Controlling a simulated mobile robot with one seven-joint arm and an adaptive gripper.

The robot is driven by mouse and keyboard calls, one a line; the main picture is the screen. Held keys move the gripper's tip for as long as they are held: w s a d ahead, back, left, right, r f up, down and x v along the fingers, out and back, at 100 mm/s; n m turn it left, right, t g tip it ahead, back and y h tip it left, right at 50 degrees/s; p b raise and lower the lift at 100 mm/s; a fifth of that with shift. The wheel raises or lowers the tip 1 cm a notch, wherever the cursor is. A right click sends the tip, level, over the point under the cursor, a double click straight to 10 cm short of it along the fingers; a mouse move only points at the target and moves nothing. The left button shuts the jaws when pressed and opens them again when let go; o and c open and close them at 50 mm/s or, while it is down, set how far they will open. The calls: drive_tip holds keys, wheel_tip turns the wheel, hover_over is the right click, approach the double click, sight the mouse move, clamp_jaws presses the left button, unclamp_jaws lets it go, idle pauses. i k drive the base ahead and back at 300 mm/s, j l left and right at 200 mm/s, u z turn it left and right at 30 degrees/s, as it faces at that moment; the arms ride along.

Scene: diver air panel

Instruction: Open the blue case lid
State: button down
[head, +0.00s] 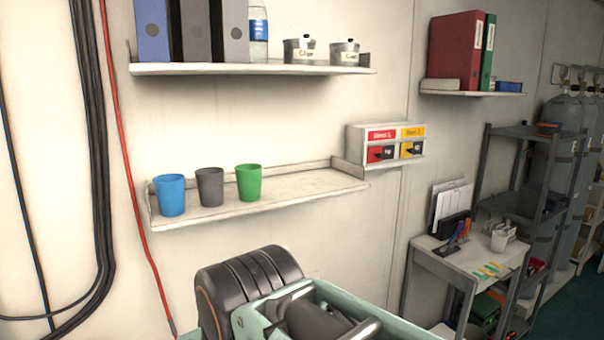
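No blue case or lid can be clearly made out in the head view. A small blue object (508,86) lies on the right wall shelf beside the green binder, too small to identify. My gripper is not in view. Black rounded parts and a pale green frame fill the bottom centre close to the camera; I cannot tell whether they are mine.
A wall shelf (290,189) carries blue (170,195), grey (210,187) and green (249,182) cups, with free room right of them. Above it, another shelf (250,69) holds binders and pots. A small table (449,257) and a dark rack (514,204) stand at right.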

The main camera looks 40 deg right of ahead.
sight(552, 198)
drive_tip(key=z, duration=2.8)
drive_tip(key=i+z, duration=0.3)
drive_tip(key=i, duration=3.6)
drive_tip(key=i+l+u, duration=0.2)
drive_tip(key=i, duration=0.25)
drive_tip(key=i+u, duration=0.2)
drive_tip(key=i, duration=0.2)
